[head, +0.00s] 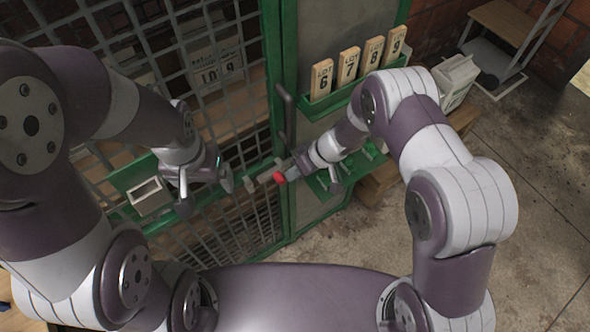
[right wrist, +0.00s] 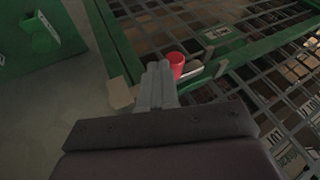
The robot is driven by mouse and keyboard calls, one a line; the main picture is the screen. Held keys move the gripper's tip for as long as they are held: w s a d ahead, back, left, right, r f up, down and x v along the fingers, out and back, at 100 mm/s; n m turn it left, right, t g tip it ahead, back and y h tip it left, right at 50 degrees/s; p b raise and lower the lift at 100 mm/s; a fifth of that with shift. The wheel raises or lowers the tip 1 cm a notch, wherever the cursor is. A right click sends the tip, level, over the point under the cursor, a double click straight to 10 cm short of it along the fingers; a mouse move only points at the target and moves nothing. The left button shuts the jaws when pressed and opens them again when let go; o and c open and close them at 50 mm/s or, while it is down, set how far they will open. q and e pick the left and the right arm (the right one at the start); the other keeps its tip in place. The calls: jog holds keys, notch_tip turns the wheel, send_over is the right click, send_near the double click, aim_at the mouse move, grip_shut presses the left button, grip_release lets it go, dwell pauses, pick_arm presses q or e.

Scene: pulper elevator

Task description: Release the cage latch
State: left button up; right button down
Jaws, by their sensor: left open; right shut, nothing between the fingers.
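The cage latch is a pale bolt with a red knob (head: 280,177) on the green-framed mesh cage door (head: 225,110), near the post. In the right wrist view the red knob (right wrist: 177,63) and its pale bar (right wrist: 191,72) lie just right of my fingertips. My right gripper (head: 293,172) is shut and empty beside the knob, and its closed fingers fill the middle of the right wrist view (right wrist: 157,86). I cannot tell whether they touch the knob. My left gripper (head: 205,188) is open and empty in front of the mesh, left of the latch.
A green tray with a pale block (head: 150,196) is on the door at left. Lot number blocks (head: 348,66) stand on a green shelf right of the post. A grey handle (head: 284,97) sticks out above the latch. Concrete floor at right is open.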

aim_at(279, 183)
jog(key=s+a+b, duration=0.2)
jog(key=b, duration=0.1)
jog(key=s+a+b, duration=0.1)
jog(key=a+b, duration=0.1)
jog(key=shift+f, duration=0.3)
jog(key=shift+s+a+r, duration=0.1)
jog(key=shift+s+r, duration=0.05)
jog(key=shift+r, duration=0.1)
jog(key=shift+r, duration=0.2)
jog(key=v, duration=1.2)
jog(key=shift+d+r, duration=0.15)
jog(key=shift+d, duration=0.1)
